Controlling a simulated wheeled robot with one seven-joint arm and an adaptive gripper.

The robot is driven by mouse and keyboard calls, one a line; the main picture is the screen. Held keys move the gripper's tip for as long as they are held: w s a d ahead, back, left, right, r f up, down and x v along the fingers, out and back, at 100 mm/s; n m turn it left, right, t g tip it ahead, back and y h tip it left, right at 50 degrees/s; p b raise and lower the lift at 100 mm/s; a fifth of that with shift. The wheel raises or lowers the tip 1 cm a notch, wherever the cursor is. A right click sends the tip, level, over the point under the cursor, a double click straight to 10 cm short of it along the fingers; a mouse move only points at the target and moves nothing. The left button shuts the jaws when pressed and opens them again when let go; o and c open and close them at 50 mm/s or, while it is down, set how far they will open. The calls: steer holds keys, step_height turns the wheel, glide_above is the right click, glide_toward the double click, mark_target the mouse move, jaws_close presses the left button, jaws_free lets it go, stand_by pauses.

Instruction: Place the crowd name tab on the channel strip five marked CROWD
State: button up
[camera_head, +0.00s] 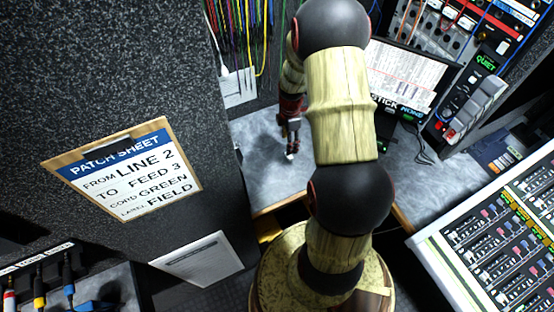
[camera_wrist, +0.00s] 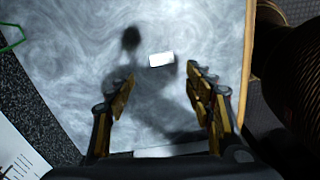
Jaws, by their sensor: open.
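A small white tab (camera_wrist: 160,59) lies flat on the grey desk top (camera_wrist: 75,60) in the wrist view. No lettering can be read on it, so I cannot tell whether it is the crowd name tab. My gripper (camera_wrist: 161,78) is open and empty, its two fingers spread above the desk with the tab just beyond and between their tips. In the head view my gripper (camera_head: 290,138) is low over the desk, and a small white spot shows by its tips. The mixing console (camera_head: 462,262) with its rows of faders is at the lower right; no CROWD marking can be read.
The dark speckled wall with a patch sheet clipboard (camera_head: 125,170) stands left of the desk. Coloured cords (camera_head: 240,35) hang behind. A sheet stand (camera_head: 405,75) and a QUIET-marked unit (camera_head: 470,105) are at the back right. Desk around the tab is mostly clear.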

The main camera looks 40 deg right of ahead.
steer(key=shift+d+f+n, duration=0.1)
steer(key=shift+n, duration=0.7)
steer(key=shift+f, duration=0.25)
steer(key=f+b, duration=0.1)
steer(key=f, duration=0.1)
steer(key=f+b, duration=0.1)
steer(key=f, duration=0.2)
steer(key=f+b, duration=0.1)
steer(key=f, duration=0.1)
steer(key=shift+s+f, duration=0.15)
steer(key=shift+s, duration=0.1)
steer(key=shift+a, duration=0.2)
steer(key=c, duration=1)
steer(key=shift+r, duration=0.2)
steer(key=shift+c, duration=0.2)
